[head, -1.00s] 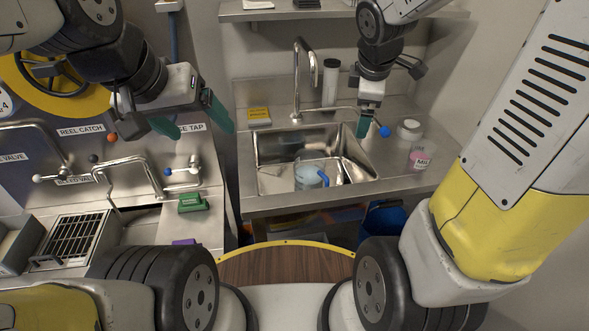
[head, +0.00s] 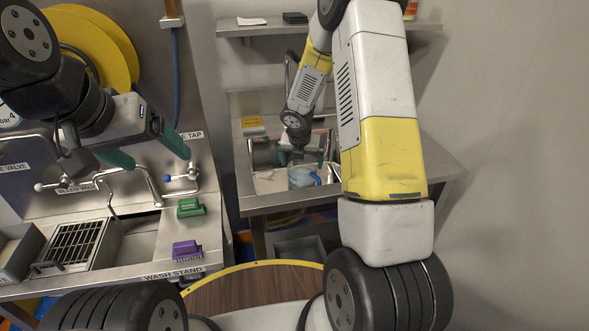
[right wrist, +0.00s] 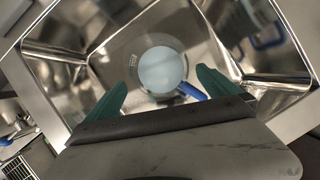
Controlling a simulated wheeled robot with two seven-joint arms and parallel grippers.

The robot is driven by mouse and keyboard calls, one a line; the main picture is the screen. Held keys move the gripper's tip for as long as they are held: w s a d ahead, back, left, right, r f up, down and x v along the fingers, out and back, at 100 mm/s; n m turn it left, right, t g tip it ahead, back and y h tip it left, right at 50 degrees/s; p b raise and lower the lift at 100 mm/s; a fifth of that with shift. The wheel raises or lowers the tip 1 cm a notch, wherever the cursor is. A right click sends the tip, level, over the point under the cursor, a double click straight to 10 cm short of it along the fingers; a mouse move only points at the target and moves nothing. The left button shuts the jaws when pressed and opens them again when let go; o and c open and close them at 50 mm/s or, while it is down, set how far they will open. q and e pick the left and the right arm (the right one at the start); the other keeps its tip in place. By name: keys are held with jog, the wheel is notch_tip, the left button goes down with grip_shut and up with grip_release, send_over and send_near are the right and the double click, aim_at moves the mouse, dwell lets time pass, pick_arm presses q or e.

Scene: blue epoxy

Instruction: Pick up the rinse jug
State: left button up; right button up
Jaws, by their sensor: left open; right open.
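The rinse jug (head: 301,177) is a clear round jug with a blue handle, standing in the steel sink. My right arm partly covers the sink in the head view. In the right wrist view the jug (right wrist: 160,68) shows from above, with pale blue contents and its handle pointing to the lower right. My right gripper (right wrist: 163,80) is open and empty, with its green fingertips on either side of the jug in that view, seemingly above it; whether they touch it I cannot tell. My left gripper (head: 150,152) is open and empty over the wash stand.
The steel sink (right wrist: 275,113) has walls close around the jug. A green brush (head: 191,207) and a purple brush (head: 187,249) lie on the wash stand at left. A yellow box (head: 252,122) stands behind the sink. A shelf (head: 262,28) hangs above.

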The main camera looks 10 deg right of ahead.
aim_at(302, 165)
jog(key=x, duration=0.3)
jog(key=shift+w+f, duration=0.15)
jog(key=shift+f, duration=0.1)
jog(key=c, duration=1.7)
jog(key=shift+c, duration=1)
jog(key=shift+r, duration=0.15)
